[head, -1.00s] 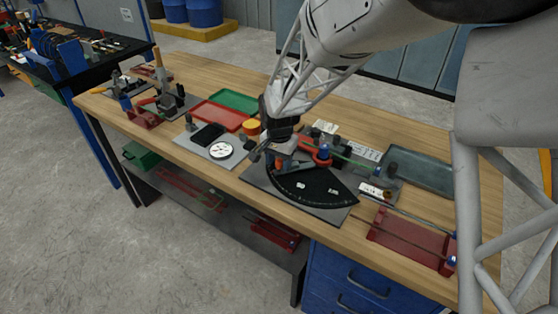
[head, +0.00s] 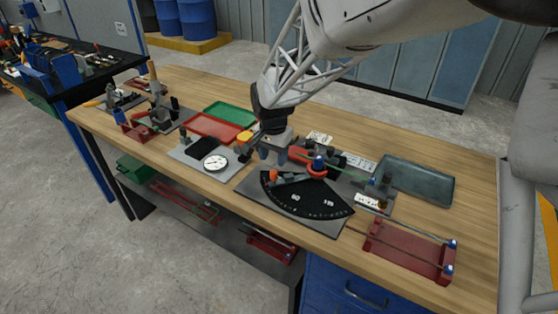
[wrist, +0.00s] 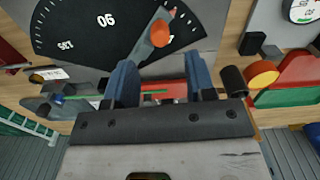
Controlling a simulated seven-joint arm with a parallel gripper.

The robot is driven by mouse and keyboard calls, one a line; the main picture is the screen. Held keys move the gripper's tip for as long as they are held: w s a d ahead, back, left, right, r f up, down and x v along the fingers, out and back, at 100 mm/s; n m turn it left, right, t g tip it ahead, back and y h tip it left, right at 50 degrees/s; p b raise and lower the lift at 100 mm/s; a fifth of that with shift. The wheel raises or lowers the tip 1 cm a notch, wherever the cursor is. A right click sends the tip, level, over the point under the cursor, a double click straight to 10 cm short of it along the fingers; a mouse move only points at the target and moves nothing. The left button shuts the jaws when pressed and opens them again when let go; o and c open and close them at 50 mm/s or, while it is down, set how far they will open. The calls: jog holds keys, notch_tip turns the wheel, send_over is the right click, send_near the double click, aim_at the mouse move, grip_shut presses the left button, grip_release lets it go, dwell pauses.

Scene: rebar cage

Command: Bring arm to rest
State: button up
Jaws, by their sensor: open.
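My gripper (head: 272,155) is open and empty above the workbench (head: 215,98), just behind the black protractor plate (head: 300,200) of a bending jig. In the wrist view, the two blue fingers of my gripper (wrist: 160,75) are spread apart. The jig's grey pointer arm with an orange knob (wrist: 160,33) shows beyond and between the fingers. The knob also shows in the head view (head: 273,175). A red part of the jig (wrist: 150,90) shows behind the fingers, partly hidden by them and the gripper body. I see no contact between the fingers and the jig.
A dial gauge (head: 215,162) on a grey plate lies left of the jig. Red (head: 215,128) and green (head: 232,113) trays lie behind it. A grey tray (head: 415,182) and a red rack with rods (head: 408,250) are at the right. Vises stand at the far left.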

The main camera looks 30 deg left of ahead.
jog(key=shift+r, duration=0.6)
jog(key=shift+w+d+r, duration=0.1)
jog(key=shift+d, duration=0.15)
jog(key=d+r, duration=0.4)
jog(key=d, duration=0.7)
jog(key=s+d+r+t, duration=0.1)
jog(key=d+r, duration=0.3)
jog(key=d, duration=0.6)
jog(key=d+r, duration=0.4)
jog(key=d, duration=0.7)
jog(key=s+d+m+t, duration=0.1)
jog(key=s+d, duration=1.8)
jog(key=d, duration=0.4)
jog(key=shift+r+t, duration=0.15)
jog(key=shift+t, duration=0.15)
